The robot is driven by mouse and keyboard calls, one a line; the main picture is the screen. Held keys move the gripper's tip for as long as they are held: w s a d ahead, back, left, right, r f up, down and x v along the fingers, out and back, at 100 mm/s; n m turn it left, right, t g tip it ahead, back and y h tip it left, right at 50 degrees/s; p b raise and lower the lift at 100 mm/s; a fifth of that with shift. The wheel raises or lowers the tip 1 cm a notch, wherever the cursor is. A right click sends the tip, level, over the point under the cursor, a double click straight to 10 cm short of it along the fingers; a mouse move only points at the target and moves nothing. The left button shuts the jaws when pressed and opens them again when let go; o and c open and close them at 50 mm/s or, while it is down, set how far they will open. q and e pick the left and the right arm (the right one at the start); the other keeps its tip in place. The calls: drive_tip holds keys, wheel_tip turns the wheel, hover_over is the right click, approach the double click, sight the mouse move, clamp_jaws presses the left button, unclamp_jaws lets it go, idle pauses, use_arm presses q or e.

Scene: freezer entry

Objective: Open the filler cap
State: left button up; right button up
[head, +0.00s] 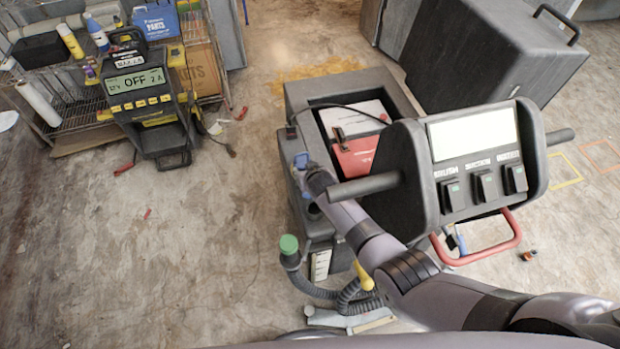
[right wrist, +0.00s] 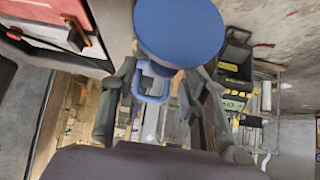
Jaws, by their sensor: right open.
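A round blue cap (right wrist: 180,28) fills the top middle of the right wrist view, its broad face toward the camera. A light blue loop (right wrist: 152,82) hangs below its edge. In the head view only a small blue patch (head: 301,160) shows at the left side of the grey floor machine (head: 400,85). My right gripper (right wrist: 160,108) is open, with a dark finger on each side of the loop. I cannot tell whether either finger touches it. In the head view my right gripper (head: 308,172) is at the machine's left side, partly hidden by its own wrist. My left gripper is out of view.
The control panel (head: 474,150) with bar handles stands close to my right arm. A hose with a green cap (head: 289,244) hangs at the machine's left. A charger (head: 145,95) and a cluttered shelf (head: 75,115) stand at upper left. The left floor is mostly clear.

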drive_tip(key=shift+s+r, duration=0.1)
drive_tip(key=v, duration=0.4)
drive_tip(key=shift+s+d+r, duration=0.1)
drive_tip(key=shift+s+r, duration=0.1)
drive_tip(key=s+d, duration=0.2)
drive_tip(key=s, duration=1)
drive_tip(key=shift+d+r, duration=0.1)
drive_tip(key=shift+d, duration=0.1)
